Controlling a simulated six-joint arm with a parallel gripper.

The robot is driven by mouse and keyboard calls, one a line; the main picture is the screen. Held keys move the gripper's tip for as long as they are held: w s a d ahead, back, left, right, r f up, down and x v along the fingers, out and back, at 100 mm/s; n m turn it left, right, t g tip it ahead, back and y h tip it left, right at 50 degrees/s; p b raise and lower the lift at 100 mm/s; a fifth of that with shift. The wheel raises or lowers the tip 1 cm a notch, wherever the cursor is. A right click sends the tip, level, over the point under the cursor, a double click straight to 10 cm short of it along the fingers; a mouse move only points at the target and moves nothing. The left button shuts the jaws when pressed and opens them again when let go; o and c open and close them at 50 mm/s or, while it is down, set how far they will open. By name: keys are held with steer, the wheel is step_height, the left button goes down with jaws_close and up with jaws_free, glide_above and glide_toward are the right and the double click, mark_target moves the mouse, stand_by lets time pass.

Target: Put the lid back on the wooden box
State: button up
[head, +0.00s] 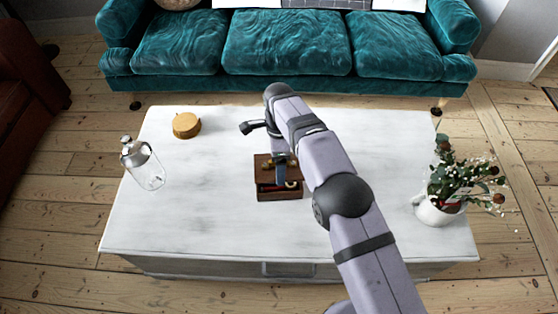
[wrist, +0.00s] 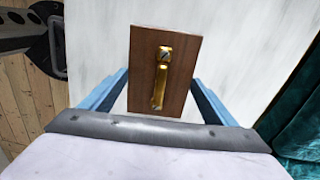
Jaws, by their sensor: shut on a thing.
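The wooden box (head: 279,194) stands near the middle of the white table, dark brown, its front part uncovered with a red thing and a yellowish curved thing showing inside. The lid (head: 262,164) is a brown panel with a brass handle; in the head view it appears over the back part of the box. In the wrist view the lid (wrist: 146,75) lies between the blue fingers. My gripper (head: 281,168) is shut on the lid, and it also shows in the wrist view (wrist: 158,97). Whether the lid touches the box I cannot tell.
On the white table (head: 190,205) a glass bottle (head: 145,165) stands at the left, a round wooden container (head: 186,125) at the back left, and a white flower pot (head: 438,209) at the right. A teal sofa (head: 288,45) is behind. The table's front left is clear.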

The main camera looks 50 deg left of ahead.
stand_by(0.4)
steer(key=shift+f+b, duration=1.15)
steer(key=shift+f, duration=1.3)
steer(key=shift+f+b, duration=0.55)
steer(key=shift+f, duration=0.3)
steer(key=o, duration=1.3)
steer(key=shift+r+p, duration=2.35)
steer(key=shift+r, duration=1.15)
